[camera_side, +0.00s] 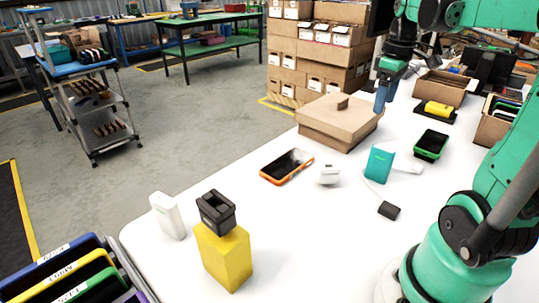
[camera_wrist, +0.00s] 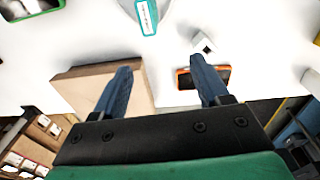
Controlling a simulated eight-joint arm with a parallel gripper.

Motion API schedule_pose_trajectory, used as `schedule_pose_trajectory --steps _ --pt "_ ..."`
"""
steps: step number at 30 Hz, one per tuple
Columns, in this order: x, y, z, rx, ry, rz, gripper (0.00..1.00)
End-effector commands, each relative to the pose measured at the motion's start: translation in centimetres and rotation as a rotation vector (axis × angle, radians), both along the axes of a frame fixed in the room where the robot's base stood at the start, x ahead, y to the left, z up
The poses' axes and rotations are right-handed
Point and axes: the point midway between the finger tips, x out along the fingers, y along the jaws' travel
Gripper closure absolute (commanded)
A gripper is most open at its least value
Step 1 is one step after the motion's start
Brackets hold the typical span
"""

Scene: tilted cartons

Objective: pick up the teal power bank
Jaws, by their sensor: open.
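The teal power bank (camera_side: 380,163) stands upright on the white table, with a white cable beside it, in the side view. In the wrist view its end (camera_wrist: 148,18) shows at the top edge with a white label; part of it is cut off. My gripper (camera_side: 381,104) hangs above the table behind the power bank, close to the cardboard box, in the side view. In the wrist view my gripper (camera_wrist: 161,65) has its two blue fingers wide apart with nothing held between them, and the power bank lies beyond the fingertips.
A closed cardboard box (camera_side: 340,120) stands behind the power bank. An orange-edged phone (camera_side: 287,166) and a small white device (camera_side: 328,174) lie left of it; a black plug (camera_side: 388,210) lies in front. A green-edged black tray-like item (camera_side: 431,145) is to the right.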

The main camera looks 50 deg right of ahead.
Motion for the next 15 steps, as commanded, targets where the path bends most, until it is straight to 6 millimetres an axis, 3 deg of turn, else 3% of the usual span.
schedule_pose_trajectory --steps 3,15 --pt "-2.2 -2.9 -0.8 0.054 0.048 -0.002 0.32" --pt "-1.8 -2.4 -9.4 0.046 0.043 0.006 0.32"
